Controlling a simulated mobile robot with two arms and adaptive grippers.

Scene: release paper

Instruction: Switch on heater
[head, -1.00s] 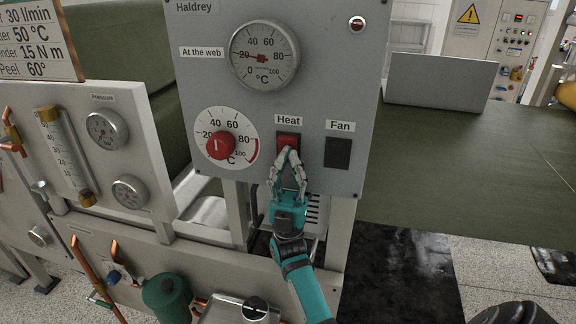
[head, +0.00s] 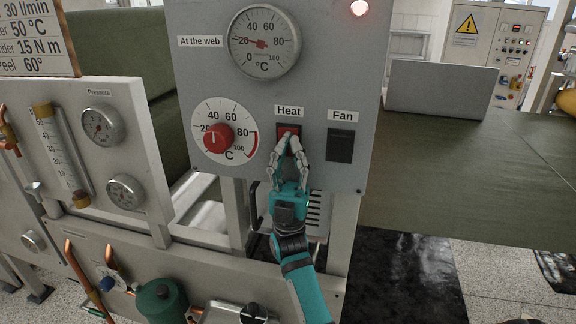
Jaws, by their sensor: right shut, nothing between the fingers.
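The grey heater panel (head: 345,85) fills the middle of the head view. Its red Heat switch (head: 288,130) sits under the "Heat" label, and its lower part is hidden by my right gripper (head: 290,142). The gripper is shut, with its fingertips at the switch; I cannot tell whether they still touch it. The indicator lamp (head: 359,7) at the panel's upper right glows red. The black Fan switch (head: 340,146) is to the right. The red temperature knob (head: 218,138) is on a dial at the left. My left gripper is not in view.
The web thermometer (head: 264,41) is above the switches. Gauges and a flow tube (head: 60,150) are on a panel at the left. A green vessel (head: 163,300) stands below. A green surface (head: 450,180) with a grey upright plate (head: 440,90) extends to the right.

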